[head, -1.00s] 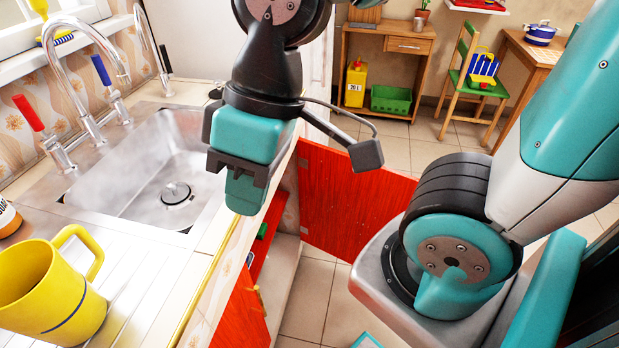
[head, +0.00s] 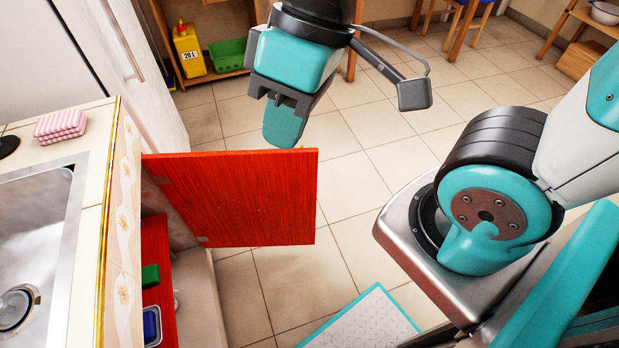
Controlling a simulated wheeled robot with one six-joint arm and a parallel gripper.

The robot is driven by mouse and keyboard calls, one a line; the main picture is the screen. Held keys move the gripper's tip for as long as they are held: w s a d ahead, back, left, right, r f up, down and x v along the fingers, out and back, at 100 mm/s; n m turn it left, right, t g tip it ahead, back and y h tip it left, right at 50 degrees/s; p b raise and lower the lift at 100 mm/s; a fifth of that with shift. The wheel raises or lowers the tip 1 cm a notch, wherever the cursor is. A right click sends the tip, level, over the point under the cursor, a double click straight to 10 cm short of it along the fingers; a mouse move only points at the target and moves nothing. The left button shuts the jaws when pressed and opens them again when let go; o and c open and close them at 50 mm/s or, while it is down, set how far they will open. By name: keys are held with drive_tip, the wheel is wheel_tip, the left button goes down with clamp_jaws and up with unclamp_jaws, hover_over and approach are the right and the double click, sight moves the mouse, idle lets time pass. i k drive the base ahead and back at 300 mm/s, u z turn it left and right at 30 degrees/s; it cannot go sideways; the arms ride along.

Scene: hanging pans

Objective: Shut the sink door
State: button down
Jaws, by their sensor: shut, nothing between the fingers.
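The red sink door (head: 245,197) stands wide open, swung out from the cabinet under the sink (head: 35,255). Its inner face with hinges at the left side is towards me. Beside it the cabinet opening shows a red shelf (head: 157,255). My gripper (head: 284,125) is shut and empty, pointing down, near the top edge of the door towards its free end. It appears on the far side of the door; I cannot tell whether it touches. The door's outer face is hidden.
A green sponge-like item (head: 150,275) and a blue container (head: 151,325) are on the shelf. A yellow canister (head: 188,50) and a green crate (head: 228,55) stand at the back. The tiled floor (head: 340,190) right of the door is clear.

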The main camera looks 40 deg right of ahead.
sight(261, 197)
drive_tip(key=z, duration=1.55)
drive_tip(key=i, duration=3.6)
drive_tip(key=u, duration=4.5)
